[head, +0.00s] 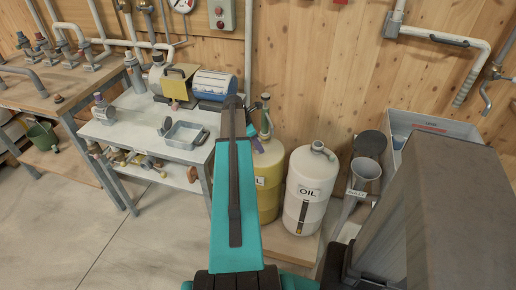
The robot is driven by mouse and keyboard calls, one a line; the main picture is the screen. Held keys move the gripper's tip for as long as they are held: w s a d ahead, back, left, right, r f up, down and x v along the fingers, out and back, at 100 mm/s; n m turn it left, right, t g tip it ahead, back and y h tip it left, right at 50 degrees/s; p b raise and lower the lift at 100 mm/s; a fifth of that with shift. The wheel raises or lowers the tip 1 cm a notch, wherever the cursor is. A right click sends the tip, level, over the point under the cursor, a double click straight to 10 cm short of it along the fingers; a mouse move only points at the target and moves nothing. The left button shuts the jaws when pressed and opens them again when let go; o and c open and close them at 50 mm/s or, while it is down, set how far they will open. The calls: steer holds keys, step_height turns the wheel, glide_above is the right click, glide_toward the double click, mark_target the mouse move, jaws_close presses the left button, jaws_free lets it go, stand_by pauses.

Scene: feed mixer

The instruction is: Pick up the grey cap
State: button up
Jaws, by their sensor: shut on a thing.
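My teal arm reaches up through the middle of the head view, and its far end covers part of the yellow container (267,180). A white container marked OIL (307,190) stands right of the yellow one, with a grey top and handle (319,150). I cannot make out a separate grey cap, and whether one is in my gripper is hidden.
A funnel (366,170) and a grey bin (430,125) stand at right. Floor at lower left is clear.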

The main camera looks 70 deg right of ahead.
steer(key=s+a+r+b, duration=0.1)
steer(key=s+a+r, duration=0.1)
steer(key=a, duration=1.3)
steer(key=shift+s+a+b, duration=0.25)
steer(key=shift+a+b, duration=0.1)
stand_by(0.3)
